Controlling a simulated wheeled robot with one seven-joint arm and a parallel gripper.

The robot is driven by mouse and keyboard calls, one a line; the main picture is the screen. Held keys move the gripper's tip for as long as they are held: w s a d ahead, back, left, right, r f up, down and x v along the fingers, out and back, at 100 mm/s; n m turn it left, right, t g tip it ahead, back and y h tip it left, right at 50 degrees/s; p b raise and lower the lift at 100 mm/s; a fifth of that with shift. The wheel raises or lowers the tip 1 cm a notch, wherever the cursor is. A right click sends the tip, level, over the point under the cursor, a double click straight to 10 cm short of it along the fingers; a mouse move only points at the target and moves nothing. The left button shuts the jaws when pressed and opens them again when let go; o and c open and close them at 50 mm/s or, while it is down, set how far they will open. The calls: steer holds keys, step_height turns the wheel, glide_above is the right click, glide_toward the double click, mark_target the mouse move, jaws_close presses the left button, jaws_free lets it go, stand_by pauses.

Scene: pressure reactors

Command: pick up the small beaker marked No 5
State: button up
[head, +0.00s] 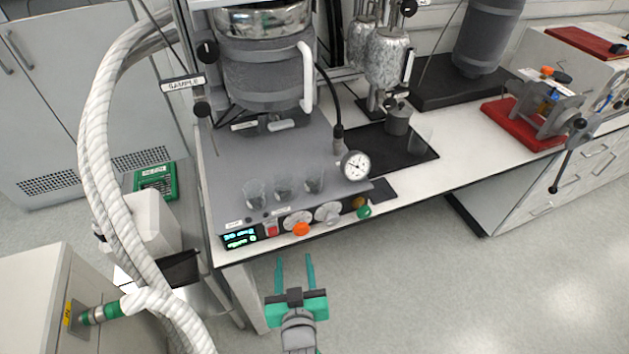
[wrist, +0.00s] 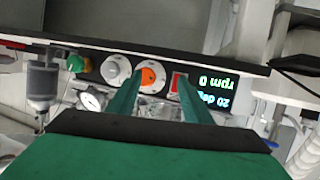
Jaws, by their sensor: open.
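Three small clear beakers stand in a row on top of the grey control unit in the head view: a left one (head: 255,193), a middle one (head: 283,189) and a right one (head: 314,180). Their markings are too small to read, so I cannot tell which is No 5. My gripper (head: 295,262) is open and empty, in front of and below the unit's front edge, apart from the beakers. In the wrist view its two green fingers (wrist: 155,90) point at the front panel. Small clear shapes behind the panel there are hard to make out.
The control unit's front panel has an orange knob (head: 301,229), a green knob (head: 364,211) and a display (head: 240,239). A pressure gauge (head: 355,166) stands right of the beakers. A thick white hose (head: 108,150) runs down the left.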

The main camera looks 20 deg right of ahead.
steer(key=w+d+r+m+h, duration=0.1)
steer(key=w+d+r, duration=0.3)
steer(key=w+r, duration=0.2)
steer(key=m+g+h, duration=0.1)
steer(key=m, duration=0.1)
glide_toward(313, 182)
steer(key=w+f, duration=0.1)
steer(key=w, duration=0.1)
steer(key=x, duration=0.5)
steer(key=shift+s+d+f, duration=0.1)
steer(key=shift+s+d, duration=0.05)
steer(key=shift+d, duration=0.15)
steer(key=shift+r+x, duration=0.1)
steer(key=shift+x, duration=1.25)
steer(key=shift+r+x, duration=0.15)
steer(key=shift+x, duration=1.2)
steer(key=shift+d, duration=0.1)
steer(key=c, duration=0.8)
